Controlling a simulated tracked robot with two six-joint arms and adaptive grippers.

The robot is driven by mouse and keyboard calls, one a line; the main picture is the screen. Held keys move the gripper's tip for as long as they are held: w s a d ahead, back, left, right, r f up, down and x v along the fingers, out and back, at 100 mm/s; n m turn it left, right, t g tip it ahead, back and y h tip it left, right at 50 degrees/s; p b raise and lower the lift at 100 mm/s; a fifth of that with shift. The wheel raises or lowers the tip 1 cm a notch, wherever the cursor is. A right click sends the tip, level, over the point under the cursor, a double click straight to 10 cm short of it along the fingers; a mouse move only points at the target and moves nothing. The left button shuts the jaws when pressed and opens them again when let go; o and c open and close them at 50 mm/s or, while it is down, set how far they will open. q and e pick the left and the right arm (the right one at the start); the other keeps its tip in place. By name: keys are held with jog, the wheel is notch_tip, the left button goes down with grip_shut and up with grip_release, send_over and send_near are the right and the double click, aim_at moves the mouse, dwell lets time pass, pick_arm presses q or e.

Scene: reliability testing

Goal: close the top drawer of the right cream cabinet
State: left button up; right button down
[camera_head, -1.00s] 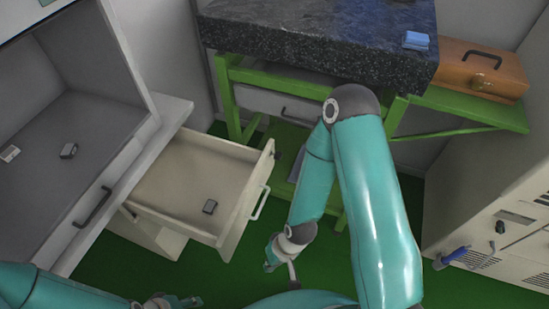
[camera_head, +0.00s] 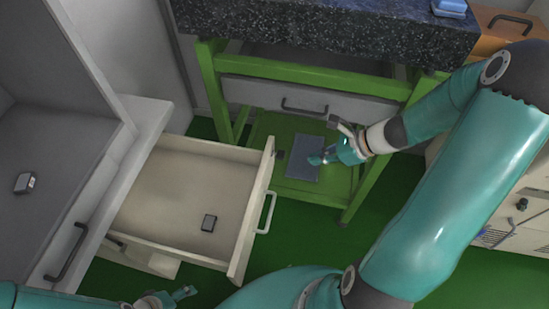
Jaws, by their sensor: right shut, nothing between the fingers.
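The cream drawer (camera_head: 180,190) is pulled well out from under a pale worktop on the left. Its front panel (camera_head: 252,205) carries a white bar handle (camera_head: 267,212) on the outer face.
A green bench frame (camera_head: 290,75) with a dark speckled stone top (camera_head: 320,25) and a shut grey drawer (camera_head: 310,98) stands behind. A grey-white cabinet (camera_head: 60,140) stands at left, a machine (camera_head: 500,200) at right. Green floor (camera_head: 285,245) is clear in front of the drawer.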

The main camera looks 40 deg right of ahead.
aim_at(267, 165)
jog(key=x, duration=0.3)
jog(key=w+a+r+b+x, duration=0.1)
jog(key=x, duration=0.3)
jog(key=r+b+x, duration=0.1)
jog(key=x, duration=0.3)
jog(key=shift+w+a+f, duration=0.1)
jog(key=shift+w+a, duration=0.1)
jog(key=shift+a, duration=0.05)
jog(key=shift+w+a, duration=0.45)
jog(key=shift+w, duration=0.1)
